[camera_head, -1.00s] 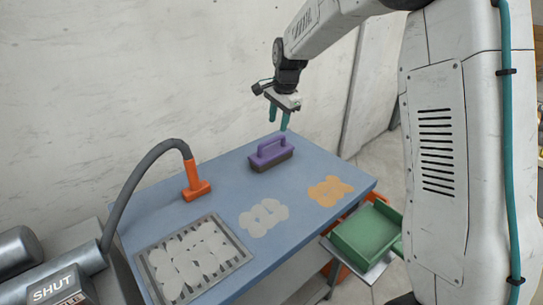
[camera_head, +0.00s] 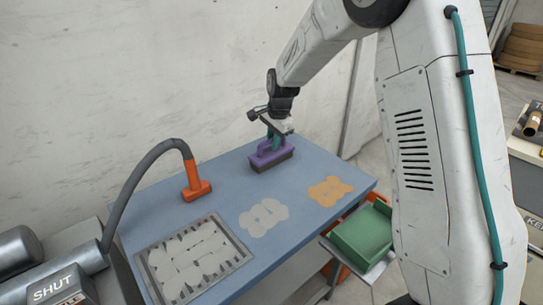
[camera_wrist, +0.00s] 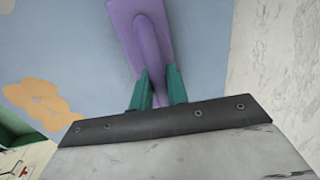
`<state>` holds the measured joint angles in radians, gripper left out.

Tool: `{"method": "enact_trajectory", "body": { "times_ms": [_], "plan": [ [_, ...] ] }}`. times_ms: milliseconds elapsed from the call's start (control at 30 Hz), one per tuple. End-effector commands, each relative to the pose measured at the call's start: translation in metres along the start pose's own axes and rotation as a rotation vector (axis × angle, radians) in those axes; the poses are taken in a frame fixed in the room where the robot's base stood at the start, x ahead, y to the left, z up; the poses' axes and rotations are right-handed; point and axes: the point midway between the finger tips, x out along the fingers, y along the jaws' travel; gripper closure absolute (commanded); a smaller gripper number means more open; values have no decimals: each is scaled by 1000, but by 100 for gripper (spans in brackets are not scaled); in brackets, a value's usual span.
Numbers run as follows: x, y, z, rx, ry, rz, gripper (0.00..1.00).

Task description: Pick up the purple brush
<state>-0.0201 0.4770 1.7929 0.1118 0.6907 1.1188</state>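The purple brush (camera_head: 267,160) stands on the blue table near its back edge, bristles down, with its handle on top. My gripper (camera_head: 272,138) is lowered onto the handle from above. In the wrist view the purple brush (camera_wrist: 146,32) runs up from between the two teal fingers of my gripper (camera_wrist: 159,80). The fingers stand on either side of the handle, close to it. I cannot tell whether they press on it. The brush still rests on the table, and its lower end is hidden by my gripper in the wrist view.
An orange nozzle (camera_head: 195,184) on a grey hose stands left of the brush. A grey tray (camera_head: 238,258) with white pieces, a white patch (camera_head: 263,217) and an orange patch (camera_head: 330,191) lie on the table (camera_head: 215,212). A green bin (camera_head: 362,236) is at right. A wall stands behind.

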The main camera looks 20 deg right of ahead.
Motion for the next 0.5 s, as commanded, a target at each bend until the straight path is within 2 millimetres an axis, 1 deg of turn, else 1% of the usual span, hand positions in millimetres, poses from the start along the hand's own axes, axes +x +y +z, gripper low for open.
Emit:
{"method": "enact_trajectory", "body": {
  "times_ms": [367,500],
  "plan": [
    [-1,0,0,0,0,0,100],
    [-7,-2,0,-1,0,0,100]
  ]
}}
